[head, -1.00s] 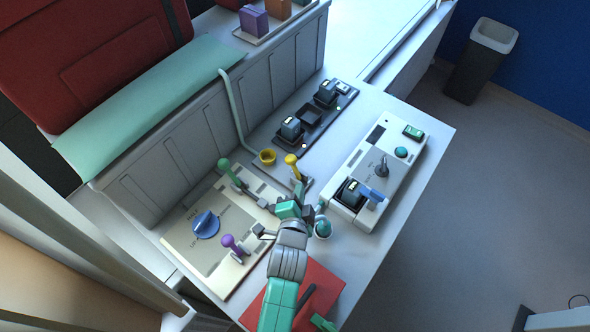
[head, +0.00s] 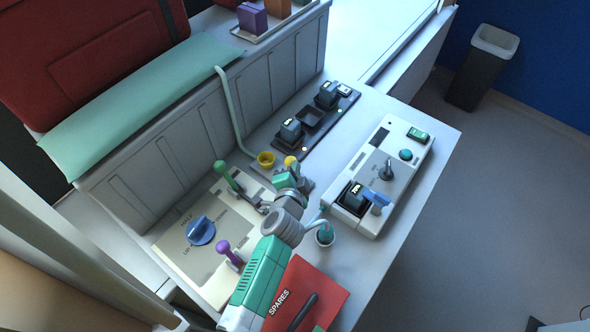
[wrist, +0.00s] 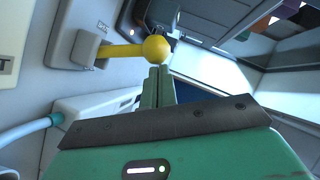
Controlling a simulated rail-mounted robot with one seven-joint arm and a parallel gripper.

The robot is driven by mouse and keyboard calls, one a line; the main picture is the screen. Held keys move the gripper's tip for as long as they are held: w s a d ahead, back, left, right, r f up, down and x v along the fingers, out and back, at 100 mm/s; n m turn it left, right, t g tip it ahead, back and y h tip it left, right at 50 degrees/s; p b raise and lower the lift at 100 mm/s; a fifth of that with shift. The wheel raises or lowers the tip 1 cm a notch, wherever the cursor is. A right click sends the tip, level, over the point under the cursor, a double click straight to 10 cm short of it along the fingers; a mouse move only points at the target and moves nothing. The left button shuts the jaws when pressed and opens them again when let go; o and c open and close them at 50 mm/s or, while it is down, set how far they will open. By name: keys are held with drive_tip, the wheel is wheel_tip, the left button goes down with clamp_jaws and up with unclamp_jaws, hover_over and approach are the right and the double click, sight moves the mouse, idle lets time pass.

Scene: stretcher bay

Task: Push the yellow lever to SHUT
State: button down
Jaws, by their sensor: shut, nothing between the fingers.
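The yellow lever (head: 290,160) stands at the back of the desk, with its lower part hidden behind my gripper (head: 291,177) in the head view. In the wrist view the yellow lever (wrist: 123,50) runs sideways from a pale square base to a round knob. My gripper (wrist: 158,74) has its two green fingers together and empty, with the tips right by the knob. I cannot tell whether they touch it.
The panel to the left holds a green lever (head: 228,175), a blue knob (head: 201,230) and a purple lever (head: 230,252). A white console (head: 397,165) lies right; a red SPARES case (head: 312,295) is in front.

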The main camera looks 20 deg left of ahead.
drive_tip(key=shift+w+a+p, duration=0.25)
drive_tip(key=shift+a+p, duration=0.3)
drive_tip(key=shift+a, duration=0.25)
drive_tip(key=shift+d, duration=0.1)
